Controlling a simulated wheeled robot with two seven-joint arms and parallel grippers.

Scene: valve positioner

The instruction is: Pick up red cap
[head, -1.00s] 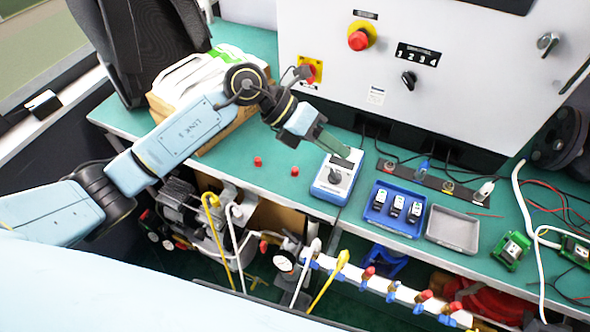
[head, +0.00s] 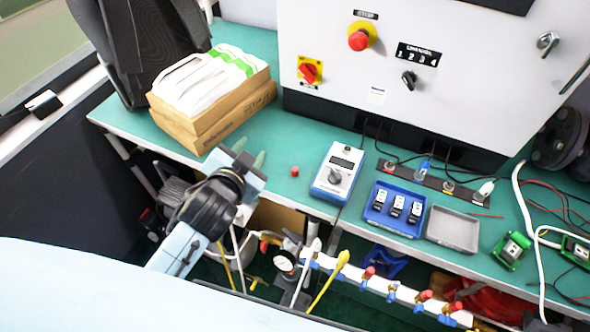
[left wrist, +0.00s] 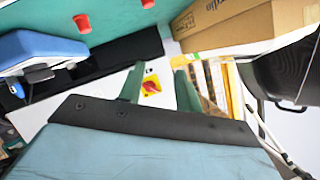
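One red cap (head: 295,171) stands on the green table, to the right of my left gripper (head: 249,156). In the left wrist view two red caps show near the top, one cap (left wrist: 82,23) left of centre and another (left wrist: 147,3) cut by the top edge. In the head view the second cap is not visible, with my gripper over that area. My left gripper, which also shows in the left wrist view (left wrist: 159,72), is open, its green fingers apart with nothing between them. It is near the table's front edge. My right gripper is not in view.
A blue and white meter (head: 338,172) stands right of the cap. A cardboard box (head: 215,117) with white packs sits at the back left. A blue tray (head: 379,219) and a grey tray (head: 453,230) are farther right. Pipes and gauges lie below the table edge.

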